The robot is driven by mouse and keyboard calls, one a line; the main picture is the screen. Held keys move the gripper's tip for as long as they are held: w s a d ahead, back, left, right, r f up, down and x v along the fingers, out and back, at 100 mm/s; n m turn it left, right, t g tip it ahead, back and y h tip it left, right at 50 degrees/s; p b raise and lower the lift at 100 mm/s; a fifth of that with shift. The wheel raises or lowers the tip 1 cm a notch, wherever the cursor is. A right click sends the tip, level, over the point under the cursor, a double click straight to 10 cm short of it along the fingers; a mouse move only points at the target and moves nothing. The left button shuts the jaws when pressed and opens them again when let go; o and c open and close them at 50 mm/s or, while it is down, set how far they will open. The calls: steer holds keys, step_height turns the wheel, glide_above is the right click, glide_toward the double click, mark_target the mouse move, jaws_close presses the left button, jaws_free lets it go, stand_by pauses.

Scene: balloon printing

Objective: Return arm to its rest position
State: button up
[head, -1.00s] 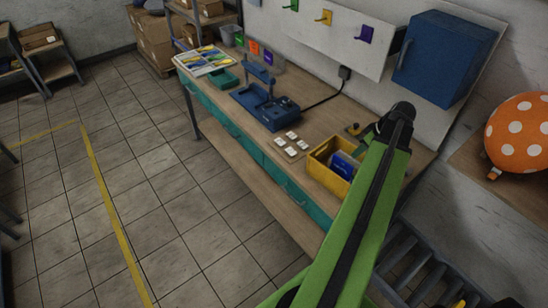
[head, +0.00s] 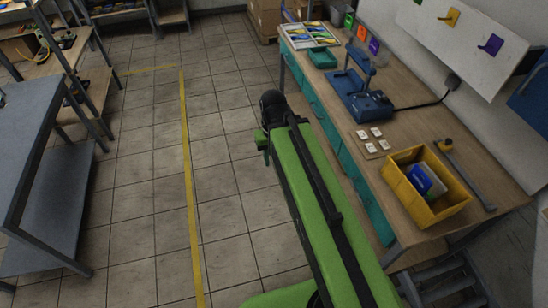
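My green arm reaches up from the bottom of the head view, over the floor just left of the wooden workbench (head: 420,135). Its black far joint is near the middle of the view. My gripper's fingers do not show, so I cannot see whether it holds anything. The arm is apart from the things on the bench.
On the bench are a yellow bin (head: 440,215) with a blue-and-white packet (head: 426,180), a blue press (head: 360,98), several small white pieces (head: 369,140) and a teal tray (head: 322,58). A grey table (head: 40,130) stands at left. Tiled floor (head: 140,215) between is clear.

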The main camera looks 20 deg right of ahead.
steer(key=shift+f, duration=0.15)
step_height(320, 180, down, 12)
steer(key=b, duration=1.2)
